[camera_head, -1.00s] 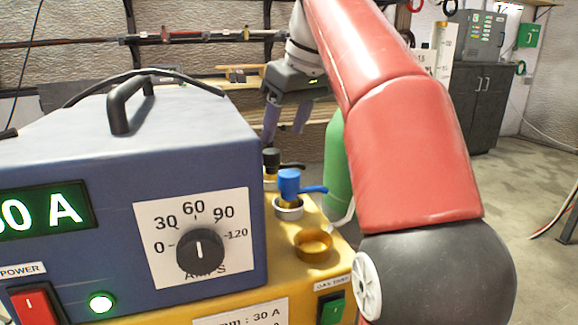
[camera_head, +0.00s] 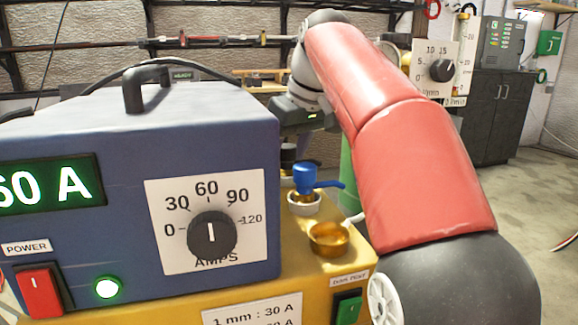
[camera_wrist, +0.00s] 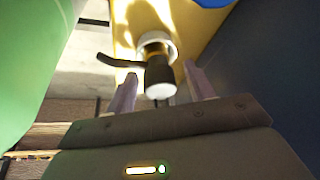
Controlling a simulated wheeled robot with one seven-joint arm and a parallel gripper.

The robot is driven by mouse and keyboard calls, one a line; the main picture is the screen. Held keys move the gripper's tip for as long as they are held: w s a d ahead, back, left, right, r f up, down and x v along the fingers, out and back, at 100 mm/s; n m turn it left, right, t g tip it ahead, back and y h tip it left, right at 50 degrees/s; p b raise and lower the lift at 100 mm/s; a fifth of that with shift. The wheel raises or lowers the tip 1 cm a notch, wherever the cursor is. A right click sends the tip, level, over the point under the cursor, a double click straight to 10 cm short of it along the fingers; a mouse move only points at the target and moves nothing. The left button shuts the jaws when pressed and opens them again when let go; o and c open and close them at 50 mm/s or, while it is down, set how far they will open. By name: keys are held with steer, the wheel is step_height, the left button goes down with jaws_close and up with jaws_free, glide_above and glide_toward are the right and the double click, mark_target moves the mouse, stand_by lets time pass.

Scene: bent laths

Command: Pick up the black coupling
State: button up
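The black coupling (camera_wrist: 159,77) stands in a pale ring on the yellow top in the wrist view, with its dark lever pointing left. In the head view the black coupling (camera_head: 287,157) is partly hidden behind the blue box and the blue coupling. My gripper (camera_wrist: 161,72) is open, with one finger on each side of the black coupling and visible gaps between. In the head view my gripper (camera_head: 305,145) is over the back of the yellow top, its fingers partly hidden.
The blue coupling (camera_head: 304,178) stands in a ring just in front. An empty brass cup (camera_head: 329,238) is nearer. The blue power box (camera_head: 110,220) rises close on the left. A green cylinder (camera_head: 349,175) stands close on the right.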

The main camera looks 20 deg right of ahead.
steer(key=c, duration=1)
steer(key=shift+o, duration=0.2)
